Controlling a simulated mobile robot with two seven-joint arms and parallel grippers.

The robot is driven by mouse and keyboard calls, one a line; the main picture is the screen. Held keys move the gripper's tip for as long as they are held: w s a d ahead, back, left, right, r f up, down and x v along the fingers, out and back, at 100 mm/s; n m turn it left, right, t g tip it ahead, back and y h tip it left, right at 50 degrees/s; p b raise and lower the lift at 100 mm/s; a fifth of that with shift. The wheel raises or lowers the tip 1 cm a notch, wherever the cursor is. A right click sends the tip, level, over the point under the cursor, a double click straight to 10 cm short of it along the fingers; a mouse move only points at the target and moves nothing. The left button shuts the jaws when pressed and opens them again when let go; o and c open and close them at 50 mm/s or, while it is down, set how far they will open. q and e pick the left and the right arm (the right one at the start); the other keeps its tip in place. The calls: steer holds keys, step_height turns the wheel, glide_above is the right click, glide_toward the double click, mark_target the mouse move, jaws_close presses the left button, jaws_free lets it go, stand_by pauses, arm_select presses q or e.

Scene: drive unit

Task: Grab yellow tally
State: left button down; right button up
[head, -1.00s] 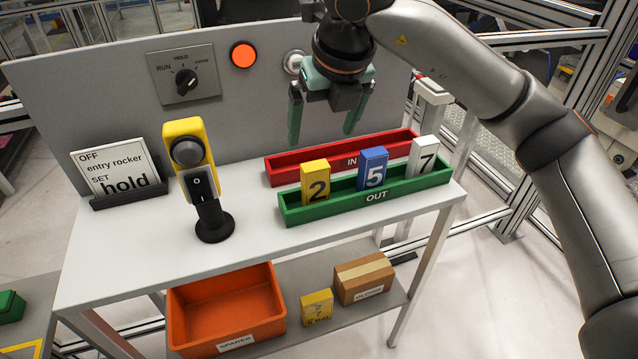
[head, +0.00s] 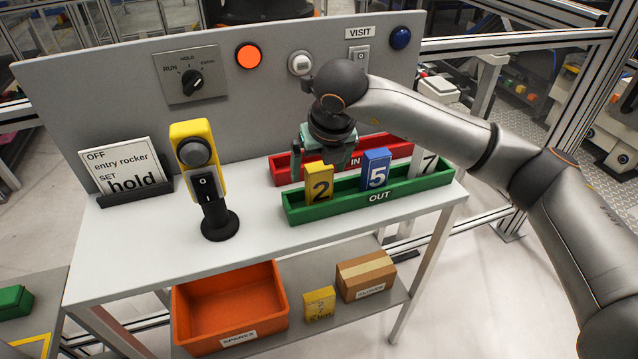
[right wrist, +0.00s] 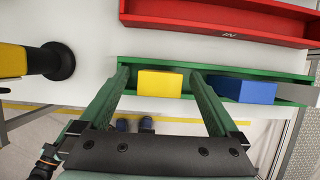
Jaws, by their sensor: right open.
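The yellow tally (head: 319,184), marked 2, stands upright in the green OUT tray (head: 375,201), at its left end. My right gripper (head: 322,165) is open and empty, pointing down just above and behind the tally. In the right wrist view the yellow tally (right wrist: 160,83) shows between my two spread green fingers (right wrist: 159,76), with a gap on each side. I cannot tell whether the fingertips are down at the tally's height. The blue tally (head: 375,168), marked 5, stands to its right. My left gripper is not in view.
The white tally (head: 428,163), marked 7, is partly hidden at the tray's right end. The red IN tray (head: 281,172) lies behind. A yellow switch post (head: 196,160) and a sign (head: 120,168) stand left. An orange bin (head: 232,310) sits on the lower shelf.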

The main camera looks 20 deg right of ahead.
steer(key=shift+c, duration=0.4)
steer(key=c, duration=1.4)
steer(key=shift+r, duration=0.1)
